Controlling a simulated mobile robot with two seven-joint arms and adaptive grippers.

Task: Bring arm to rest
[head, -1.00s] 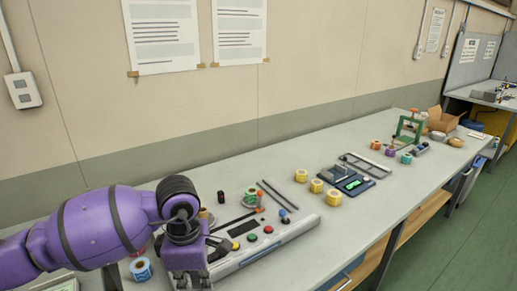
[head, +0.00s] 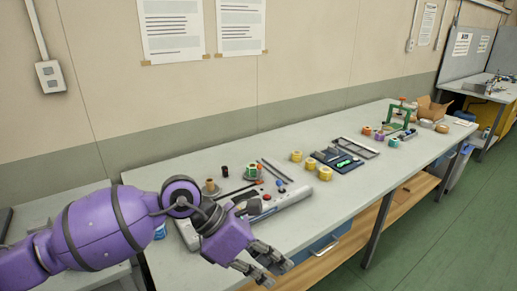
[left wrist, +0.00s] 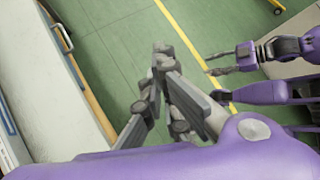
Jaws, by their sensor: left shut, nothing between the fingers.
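My left purple arm comes in from the left in the head view. Its left gripper (head: 272,268) is past the table's front edge, over the floor, empty and shut. In the left wrist view its grey fingers (left wrist: 160,52) meet at the tips above the green floor. My right gripper (left wrist: 208,64) shows at the right of that view, its two fingers apart with nothing between them. The web rewinder (head: 290,197), a light console with coloured buttons, is on the table behind the left gripper and partly hidden by it.
The long grey table (head: 240,160) carries several yellow rolls (head: 325,173), a dark scale (head: 345,163), a green frame (head: 398,116) and a cardboard box (head: 433,108). A blue drawer (head: 325,243) is under its front edge. Green floor (head: 430,250) is open on the right.

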